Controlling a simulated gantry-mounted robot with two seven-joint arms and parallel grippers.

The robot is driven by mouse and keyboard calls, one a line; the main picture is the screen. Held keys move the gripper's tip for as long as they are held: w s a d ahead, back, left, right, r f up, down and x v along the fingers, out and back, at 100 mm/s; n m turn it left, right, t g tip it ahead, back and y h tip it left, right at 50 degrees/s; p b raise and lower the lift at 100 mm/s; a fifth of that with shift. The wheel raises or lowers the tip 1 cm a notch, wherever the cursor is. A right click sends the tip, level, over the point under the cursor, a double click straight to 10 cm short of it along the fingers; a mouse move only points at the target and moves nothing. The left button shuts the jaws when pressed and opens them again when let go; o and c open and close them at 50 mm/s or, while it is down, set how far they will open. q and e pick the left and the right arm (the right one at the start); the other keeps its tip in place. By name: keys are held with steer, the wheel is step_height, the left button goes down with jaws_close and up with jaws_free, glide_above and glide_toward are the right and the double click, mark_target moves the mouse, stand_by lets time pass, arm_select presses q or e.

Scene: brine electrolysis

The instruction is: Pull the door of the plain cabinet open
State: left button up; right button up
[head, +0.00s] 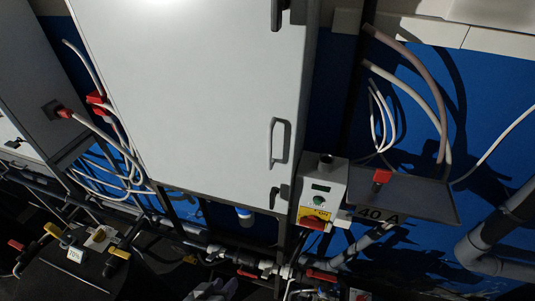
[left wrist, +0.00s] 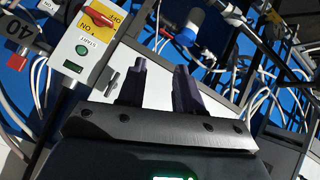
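The plain cabinet's large light-grey door (head: 195,90) fills the middle of the head view and looks shut. Its grey bar handle (head: 280,143) stands near the right edge, with a dark latch (head: 273,196) below it and another dark fitting (head: 279,12) at the top. In the left wrist view, my left gripper (left wrist: 160,72) has its two dark fingers apart with nothing between them. A pale panel (left wrist: 124,58) with a small dark latch (left wrist: 112,80) lies beyond the fingers; the bar handle is not visible there. I cannot make out the left gripper clearly in the head view. My right gripper is not in view.
A control box (head: 320,192) with a red-and-yellow switch sits right of the door's lower corner; it also shows in the left wrist view (left wrist: 86,42). A grey tray (head: 418,200) marked 40 A is beside it. Pipes and red-handled valves (head: 321,275) run below. Hoses (head: 420,75) hang right.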

arm_select(q)
steer(key=w+d+r+m+t+h+b, duration=0.1)
steer(key=w+d+r+t+h+b, duration=0.1)
steer(key=w+d+r, duration=0.4)
steer(key=m+t+h+b, duration=0.2)
steer(key=m+t+b, duration=0.2)
steer(key=m+t, duration=0.1)
glide_toward(268, 140)
steer(key=w, duration=0.1)
steer(key=x, duration=0.5)
steer(key=p+x, duration=0.1)
steer(key=x, duration=0.3)
steer(key=shift+w+d, duration=0.25)
steer(key=shift+d, duration=0.15)
jaws_close()
